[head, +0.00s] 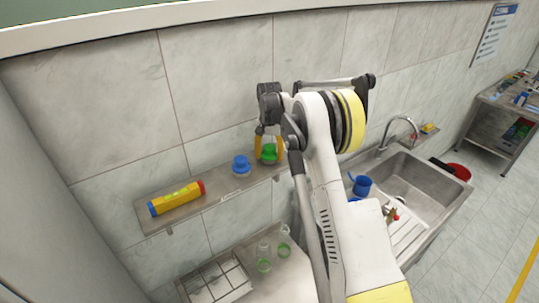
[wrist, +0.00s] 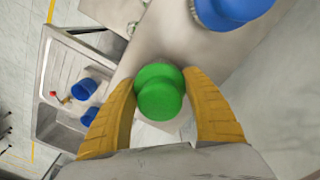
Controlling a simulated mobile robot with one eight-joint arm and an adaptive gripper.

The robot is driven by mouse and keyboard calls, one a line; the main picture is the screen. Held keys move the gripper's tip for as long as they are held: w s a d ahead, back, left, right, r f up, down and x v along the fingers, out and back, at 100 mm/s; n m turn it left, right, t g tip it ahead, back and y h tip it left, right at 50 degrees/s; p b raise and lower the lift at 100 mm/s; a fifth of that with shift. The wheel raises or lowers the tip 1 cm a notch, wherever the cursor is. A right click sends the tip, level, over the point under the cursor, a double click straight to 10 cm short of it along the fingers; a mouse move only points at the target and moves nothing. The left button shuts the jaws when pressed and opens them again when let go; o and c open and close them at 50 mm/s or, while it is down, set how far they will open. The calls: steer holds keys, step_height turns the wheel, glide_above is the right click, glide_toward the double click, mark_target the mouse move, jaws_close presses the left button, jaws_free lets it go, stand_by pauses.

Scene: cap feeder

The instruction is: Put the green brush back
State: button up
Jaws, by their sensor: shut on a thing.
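The green brush (head: 268,152) is at the right part of the wall shelf in the head view. In the wrist view the green brush (wrist: 159,91) shows as a round knob between my two yellow fingers. My gripper (head: 268,146) is shut on it from above; in the wrist view my gripper (wrist: 160,95) has one finger on each side of the knob. The brush's underside is hidden, so I cannot tell whether it touches the shelf (head: 215,190). A similar blue brush (head: 241,164) stands on the shelf to the left; it also shows in the wrist view (wrist: 228,10).
A yellow tube (head: 176,198) with blue and red ends lies at the shelf's left end. Below are a wire rack (head: 215,283) and green-rimmed glasses (head: 264,265). To the right is a sink (head: 410,185) with blue cups (head: 361,185). The shelf between tube and blue brush is clear.

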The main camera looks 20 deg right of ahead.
steer(key=shift+f, duration=0.1)
steer(key=o, duration=0.7)
steer(key=shift+f, duration=0.1)
steer(key=o, duration=0.4)
steer(key=shift+r, duration=0.2)
